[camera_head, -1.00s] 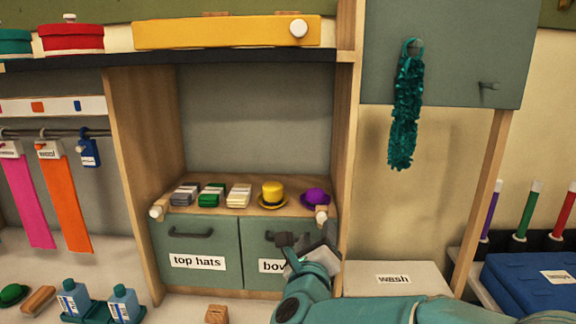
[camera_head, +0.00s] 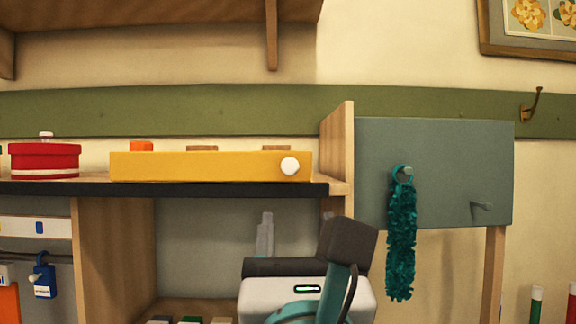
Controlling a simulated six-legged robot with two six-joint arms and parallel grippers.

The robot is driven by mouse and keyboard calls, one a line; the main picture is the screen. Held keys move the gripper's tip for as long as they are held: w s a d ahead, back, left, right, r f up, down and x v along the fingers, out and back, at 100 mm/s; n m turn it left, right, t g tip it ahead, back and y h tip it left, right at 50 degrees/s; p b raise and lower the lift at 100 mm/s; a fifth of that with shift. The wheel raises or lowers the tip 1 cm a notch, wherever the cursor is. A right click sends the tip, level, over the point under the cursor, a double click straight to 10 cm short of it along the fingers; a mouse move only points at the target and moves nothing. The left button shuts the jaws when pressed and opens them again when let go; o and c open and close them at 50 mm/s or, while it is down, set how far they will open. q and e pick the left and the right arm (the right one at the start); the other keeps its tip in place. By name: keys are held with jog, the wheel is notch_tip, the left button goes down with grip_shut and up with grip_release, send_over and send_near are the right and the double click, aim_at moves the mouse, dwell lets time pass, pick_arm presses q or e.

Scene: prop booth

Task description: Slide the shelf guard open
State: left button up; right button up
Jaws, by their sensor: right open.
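The shelf guard is a long yellow bar (camera_head: 200,167) along the front of the upper shelf, with a round white knob (camera_head: 290,166) near its right end. Its right end lies close to a wooden upright (camera_head: 338,150). It hides most of what stands behind it; only an orange top (camera_head: 141,146) and brown tops show above. My right gripper (camera_head: 306,236) is raised, open and empty, below and slightly right of the knob, apart from the guard. My left gripper is not in view.
A red round box (camera_head: 45,160) stands on the shelf left of the guard. A grey-green panel (camera_head: 440,150) with a teal fringed garland (camera_head: 402,240) hangs to the right of the upright. The dark shelf edge (camera_head: 90,189) runs just above my right gripper. A wooden shelf (camera_head: 150,15) overhangs above.

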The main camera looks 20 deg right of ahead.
aim_at(290, 168)
jog(key=p+x, duration=0.2)
jog(key=x, duration=0.3)
jog(key=p+x, duration=0.3)
jog(key=x, duration=0.2)
jog(key=p+x, duration=0.2)
jog(key=x, duration=0.4)
jog(key=shift+w+a+f+p, duration=0.1)
jog(key=shift+w+f+p, duration=0.15)
jog(key=shift+f+p, duration=0.1)
jog(key=shift+w+r, duration=0.1)
jog(key=shift+w, duration=0.1)
jog(key=shift+s+r, duration=0.1)
jog(key=shift+s, duration=0.1)
jog(key=shift+w, duration=0.35)
jog(key=c, duration=0.5)
grip_shut()
